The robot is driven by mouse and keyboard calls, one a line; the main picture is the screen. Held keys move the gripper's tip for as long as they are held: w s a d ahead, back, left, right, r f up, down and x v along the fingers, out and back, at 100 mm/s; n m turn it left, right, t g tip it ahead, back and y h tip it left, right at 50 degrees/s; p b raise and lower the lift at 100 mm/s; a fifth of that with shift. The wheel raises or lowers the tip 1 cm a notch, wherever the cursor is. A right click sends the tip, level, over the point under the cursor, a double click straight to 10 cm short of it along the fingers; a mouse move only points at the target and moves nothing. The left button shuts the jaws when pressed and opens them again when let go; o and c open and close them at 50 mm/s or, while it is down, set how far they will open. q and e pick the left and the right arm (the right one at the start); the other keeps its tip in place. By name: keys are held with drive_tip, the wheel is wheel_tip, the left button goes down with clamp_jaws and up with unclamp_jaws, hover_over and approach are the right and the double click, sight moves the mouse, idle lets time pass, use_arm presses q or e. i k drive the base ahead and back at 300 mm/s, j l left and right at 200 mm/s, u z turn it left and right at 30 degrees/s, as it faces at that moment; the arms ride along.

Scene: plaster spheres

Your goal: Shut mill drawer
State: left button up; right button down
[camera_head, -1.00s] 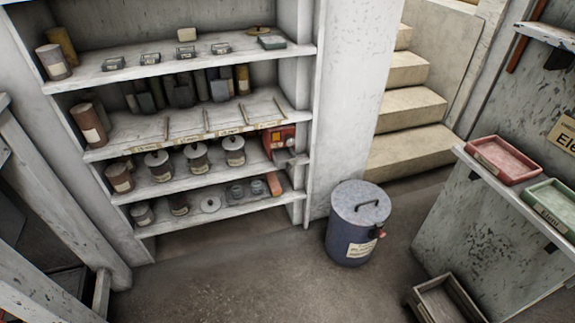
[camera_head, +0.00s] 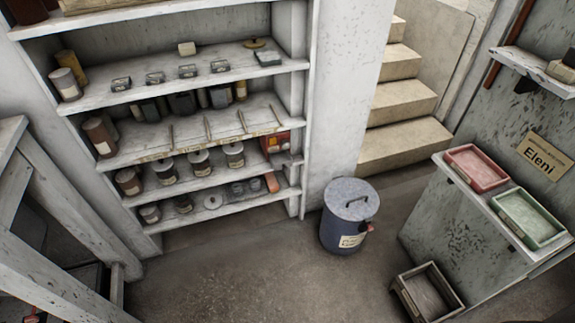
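A small red box-shaped thing (camera_head: 276,142), which may be the mill, stands at the right end of a lower shelf of the white shelving (camera_head: 200,158). A yellow mark shows on its face. It is too small and partly shaded for me to tell whether it has a drawer or how far any drawer stands out. Neither of my grippers is in view.
A blue lidded bin (camera_head: 345,232) stands on the floor right of the shelving. A grey open box (camera_head: 428,293) lies on the floor at lower right, below a ledge with red (camera_head: 476,167) and green (camera_head: 529,217) trays. Stairs (camera_head: 400,105) rise behind. The middle floor is clear.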

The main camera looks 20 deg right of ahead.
sight(279, 159)
drive_tip(key=i+j, duration=0.1)
drive_tip(key=i, duration=0.55)
drive_tip(key=i+j+z, duration=0.15)
drive_tip(key=i, duration=0.45)
